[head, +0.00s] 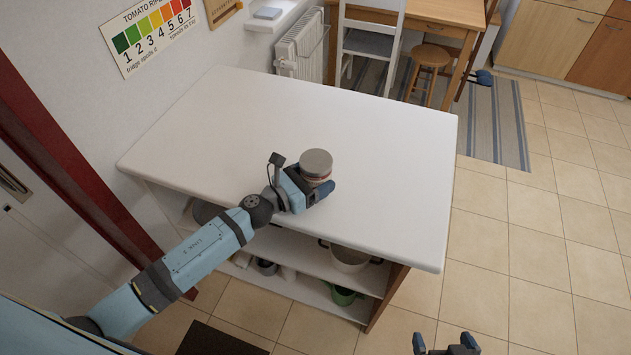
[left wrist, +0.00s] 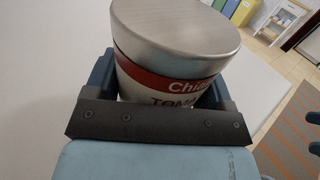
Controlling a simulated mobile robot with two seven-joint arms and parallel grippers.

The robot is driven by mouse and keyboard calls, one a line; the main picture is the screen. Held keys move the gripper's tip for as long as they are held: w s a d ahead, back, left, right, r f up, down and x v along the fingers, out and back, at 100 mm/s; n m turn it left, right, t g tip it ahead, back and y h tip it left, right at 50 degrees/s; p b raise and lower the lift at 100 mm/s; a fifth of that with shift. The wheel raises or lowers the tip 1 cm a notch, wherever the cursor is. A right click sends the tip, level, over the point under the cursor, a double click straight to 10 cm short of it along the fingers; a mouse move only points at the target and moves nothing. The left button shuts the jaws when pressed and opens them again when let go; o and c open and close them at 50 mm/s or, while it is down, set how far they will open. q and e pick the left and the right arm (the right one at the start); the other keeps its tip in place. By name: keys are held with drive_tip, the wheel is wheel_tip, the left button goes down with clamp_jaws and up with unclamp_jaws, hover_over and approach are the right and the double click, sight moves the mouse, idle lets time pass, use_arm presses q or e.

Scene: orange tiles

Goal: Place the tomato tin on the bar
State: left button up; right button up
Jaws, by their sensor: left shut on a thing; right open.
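The tomato tin (head: 317,163) has a bare metal top and a red and white label with part of the word "TOMA" showing in the left wrist view (left wrist: 175,50). My left gripper (head: 312,185) is shut on the tin, with a finger on each side of it. The tin is upright over the white top of the bar (head: 230,115), near its front edge. I cannot tell whether its base touches the surface, as the gripper hides it. My right gripper (head: 446,345) is open and empty at the bottom edge of the head view, over the floor.
The bar top is otherwise clear. Shelves below it hold a pot (head: 349,258) and a green container (head: 343,295). A chair (head: 368,45), a stool (head: 430,60) and a wooden table (head: 445,15) stand behind.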

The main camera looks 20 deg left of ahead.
use_arm(q)
drive_tip(key=shift+f, duration=0.3)
use_arm(e)
drive_tip(key=shift+d+f, duration=0.15)
drive_tip(key=shift+f, duration=0.15)
use_arm(q)
drive_tip(key=shift+f, duration=0.15)
drive_tip(key=o, duration=1.2)
